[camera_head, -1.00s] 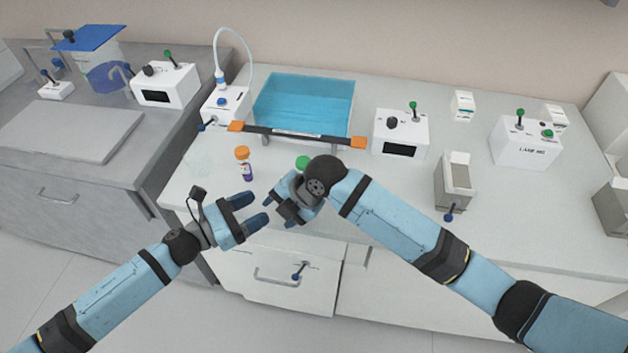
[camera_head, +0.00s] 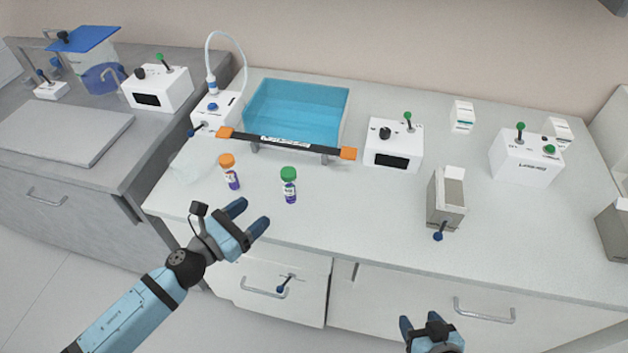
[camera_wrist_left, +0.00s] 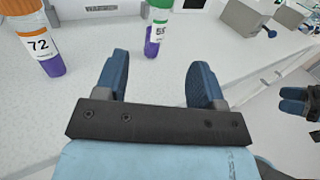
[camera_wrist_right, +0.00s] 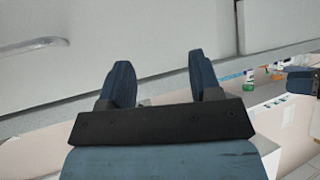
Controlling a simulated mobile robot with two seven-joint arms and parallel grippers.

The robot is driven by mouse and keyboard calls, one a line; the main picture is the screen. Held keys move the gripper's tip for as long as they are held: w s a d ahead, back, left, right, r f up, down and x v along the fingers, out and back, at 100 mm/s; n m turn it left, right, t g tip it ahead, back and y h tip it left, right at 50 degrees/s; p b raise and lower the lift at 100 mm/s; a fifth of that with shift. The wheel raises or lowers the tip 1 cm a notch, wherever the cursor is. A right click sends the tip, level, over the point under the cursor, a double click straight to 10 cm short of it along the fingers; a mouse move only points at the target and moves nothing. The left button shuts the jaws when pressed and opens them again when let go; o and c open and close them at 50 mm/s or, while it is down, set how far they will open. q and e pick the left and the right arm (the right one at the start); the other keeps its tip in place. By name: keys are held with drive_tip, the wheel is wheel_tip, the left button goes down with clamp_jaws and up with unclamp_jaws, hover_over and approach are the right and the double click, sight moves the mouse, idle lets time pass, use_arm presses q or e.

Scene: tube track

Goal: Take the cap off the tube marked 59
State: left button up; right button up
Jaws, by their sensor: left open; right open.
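A tube with a green cap (camera_head: 289,174) and purple contents (camera_head: 290,193) stands upright on the bench. In the left wrist view its label (camera_wrist_left: 159,30) starts with a 5; the second digit is hard to read. A tube with an orange cap (camera_head: 228,160) stands to its left, marked 72 in the left wrist view (camera_wrist_left: 38,45). Both caps are on. My left gripper (camera_head: 252,217) is open and empty at the bench's front edge, short of both tubes. My right gripper (camera_head: 432,328) is open and empty, low in front of the drawers, far from the tubes.
Behind the tubes a dark bar with orange ends (camera_head: 290,145) lies before a blue water basin (camera_head: 297,108). A white box with a display (camera_head: 393,146) and a grey holder with a blue knob (camera_head: 446,198) stand right. The bench between the green-capped tube and the holder is clear.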

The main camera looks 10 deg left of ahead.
sight(284, 186)
use_arm(q)
drive_tip(key=shift+w, duration=0.15)
drive_tip(key=shift+w+d, duration=0.1)
drive_tip(key=shift+w, duration=0.15)
drive_tip(key=p+x, duration=0.1)
drive_tip(key=x, duration=0.6)
drive_tip(key=shift+p, duration=0.35)
drive_tip(key=x, duration=0.6)
drive_tip(key=shift+w+f+p, duration=0.15)
drive_tip(key=shift+p, duration=0.25)
use_arm(e)
drive_tip(key=d, duration=0.1)
drive_tip(key=s+r, duration=0.1)
drive_tip(key=d, duration=0.1)
drive_tip(key=shift+s+d+r+m+t+h, duration=0.2)
drive_tip(key=shift+s+d+m+t+h, duration=0.1)
drive_tip(key=shift+m+h, duration=0.1)
use_arm(q)
drive_tip(key=c, duration=1)
